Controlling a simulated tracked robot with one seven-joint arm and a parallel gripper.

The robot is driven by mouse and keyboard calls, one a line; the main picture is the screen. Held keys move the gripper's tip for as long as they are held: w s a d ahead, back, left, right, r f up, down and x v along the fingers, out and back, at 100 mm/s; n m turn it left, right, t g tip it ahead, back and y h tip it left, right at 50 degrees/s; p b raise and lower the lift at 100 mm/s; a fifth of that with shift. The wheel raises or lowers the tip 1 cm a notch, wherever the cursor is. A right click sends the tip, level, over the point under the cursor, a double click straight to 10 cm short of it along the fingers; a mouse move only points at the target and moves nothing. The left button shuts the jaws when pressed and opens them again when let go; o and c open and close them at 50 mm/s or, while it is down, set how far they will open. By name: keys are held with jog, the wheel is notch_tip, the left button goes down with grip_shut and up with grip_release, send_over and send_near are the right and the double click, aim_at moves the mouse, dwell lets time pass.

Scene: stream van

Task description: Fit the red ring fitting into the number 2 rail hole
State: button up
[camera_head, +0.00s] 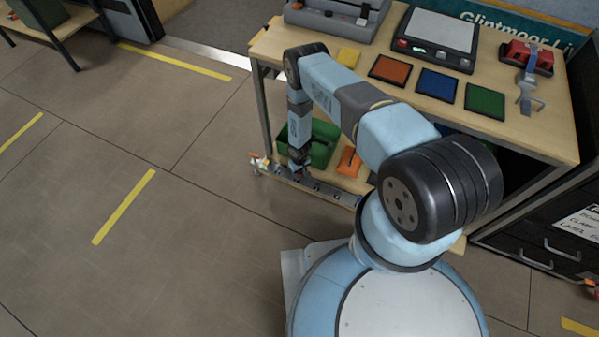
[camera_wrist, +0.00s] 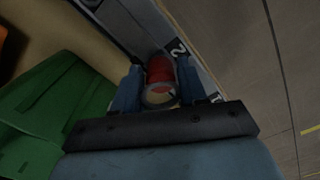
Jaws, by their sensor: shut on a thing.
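The red ring fitting (camera_wrist: 160,70) sits between the blue fingers of my gripper (camera_wrist: 159,77) in the wrist view, with its pale ring end toward the camera. My gripper is shut on it. The grey rail (camera_wrist: 137,27) runs behind the fitting, and a label with the number 2 (camera_wrist: 178,47) shows just beside it. The fitting hides the hole, so I cannot tell whether its far end is in it. In the head view my gripper (camera_head: 299,169) is down at the rail (camera_head: 320,188), along the lower shelf's front edge. The fitting is too small to make out there.
A green bin (camera_head: 322,143) stands on the lower shelf close behind my gripper, and it also shows in the wrist view (camera_wrist: 50,110). An orange thing (camera_head: 349,162) lies right of it. The tabletop (camera_head: 395,52) is above. Open floor (camera_head: 190,215) lies left.

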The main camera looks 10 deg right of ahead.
jog(key=shift+f, duration=0.25)
jog(key=o, duration=1.2)
jog(key=shift+o, duration=0.2)
notch_tip(320, 180, up, 14)
jog(key=shift+f, duration=0.2)
